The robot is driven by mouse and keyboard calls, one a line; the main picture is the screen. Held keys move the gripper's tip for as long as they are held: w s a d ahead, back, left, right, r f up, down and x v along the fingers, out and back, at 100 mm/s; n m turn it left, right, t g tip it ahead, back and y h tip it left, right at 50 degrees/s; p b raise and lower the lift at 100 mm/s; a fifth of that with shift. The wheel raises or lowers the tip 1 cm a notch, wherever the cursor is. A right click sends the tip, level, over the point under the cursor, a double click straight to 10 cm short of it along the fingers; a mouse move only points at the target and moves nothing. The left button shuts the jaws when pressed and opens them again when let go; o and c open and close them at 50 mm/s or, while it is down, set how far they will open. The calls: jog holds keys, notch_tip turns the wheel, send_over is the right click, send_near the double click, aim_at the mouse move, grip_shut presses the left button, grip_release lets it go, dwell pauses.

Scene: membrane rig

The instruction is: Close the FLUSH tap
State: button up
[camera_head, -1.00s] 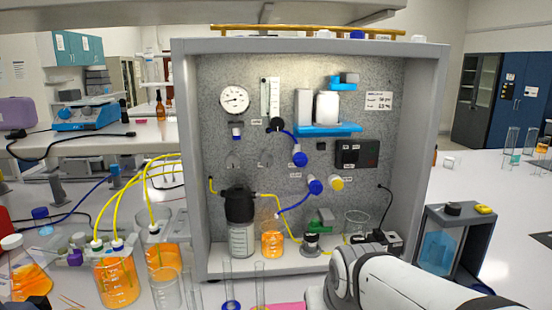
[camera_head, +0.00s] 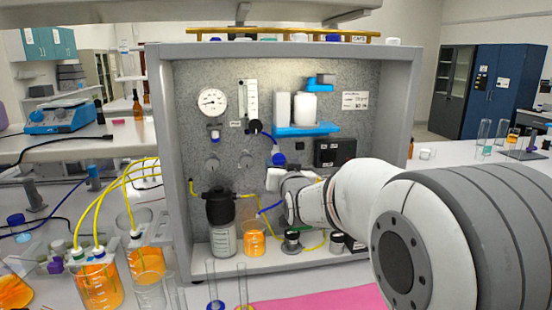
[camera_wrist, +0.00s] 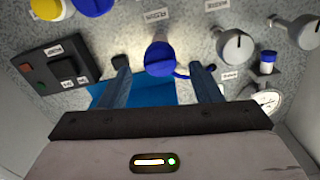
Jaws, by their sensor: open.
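In the wrist view a round blue tap knob (camera_wrist: 160,57) with a dark bar across its face lies between the tips of my open gripper (camera_wrist: 160,70), with gaps on both sides. It seems to be the upper blue knob on the panel, which shows in the head view (camera_head: 279,159) just above my wrist. Another blue knob (camera_wrist: 92,5) and a yellow knob (camera_wrist: 50,8) are at the wrist view's top left.
A black switch box (camera_wrist: 60,68) and two grey knobs (camera_wrist: 235,45) flank the blue knob. A blue shelf (camera_head: 308,130) holds white bottles above it. Jars with dark and orange contents (camera_head: 254,240) stand on the rig floor. The rig's grey side walls (camera_head: 400,110) enclose the panel.

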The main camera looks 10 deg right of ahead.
aim_at(281, 162)
jog(key=w+p, duration=0.1)
jog(key=w, duration=0.4)
jog(key=shift+c, duration=0.4)
jog(key=c, duration=0.9)
